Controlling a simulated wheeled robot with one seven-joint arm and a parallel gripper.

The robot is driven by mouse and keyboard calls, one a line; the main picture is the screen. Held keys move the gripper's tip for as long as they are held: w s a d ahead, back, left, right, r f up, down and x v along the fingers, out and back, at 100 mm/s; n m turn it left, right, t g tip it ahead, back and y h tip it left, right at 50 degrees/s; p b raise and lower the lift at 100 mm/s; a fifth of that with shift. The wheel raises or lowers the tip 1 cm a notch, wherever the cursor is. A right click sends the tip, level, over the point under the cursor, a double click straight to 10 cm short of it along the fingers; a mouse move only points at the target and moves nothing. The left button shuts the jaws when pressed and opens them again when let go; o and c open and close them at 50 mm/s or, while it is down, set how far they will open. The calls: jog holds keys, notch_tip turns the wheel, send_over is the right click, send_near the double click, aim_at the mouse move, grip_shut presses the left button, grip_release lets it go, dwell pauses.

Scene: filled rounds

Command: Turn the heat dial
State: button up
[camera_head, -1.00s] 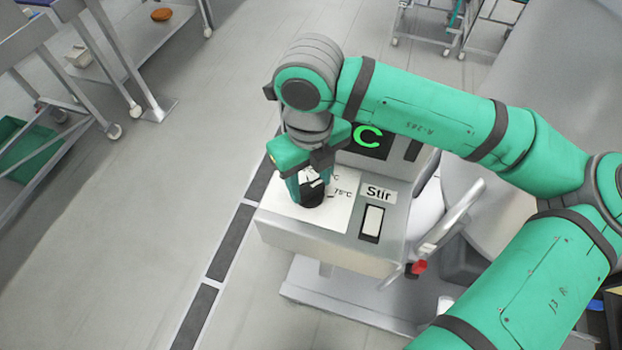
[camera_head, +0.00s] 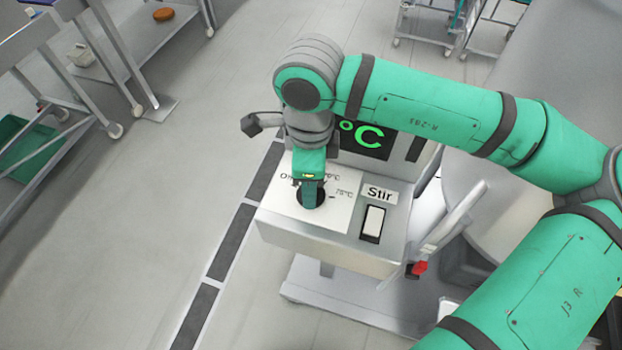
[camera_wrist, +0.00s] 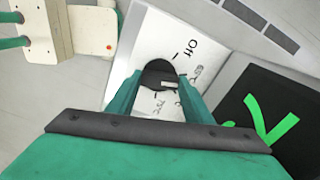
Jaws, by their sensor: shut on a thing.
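The heat dial is a round black knob (camera_head: 311,196) on a white label plate marked "Off" and with temperatures, on top of a grey metal control box (camera_head: 310,240). My gripper (camera_head: 312,203) points down at the dial, with its fingers on it. In the wrist view the black dial (camera_wrist: 158,74) sits between the tips of my two green fingers, which are shut on it. My fingers hide part of the dial in the head view.
A white rocker switch (camera_head: 374,221) labelled "Stir" is right of the dial. A dark display (camera_head: 366,140) with green "°C" stands behind, partly covered by my arm. Metal racks (camera_head: 85,60) stand at the left; the floor between is clear.

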jog(key=n, duration=1)
jog(key=shift+n, duration=0.9)
jog(key=shift+s, duration=0.1)
jog(key=o, duration=1)
jog(key=shift+o, duration=0.2)
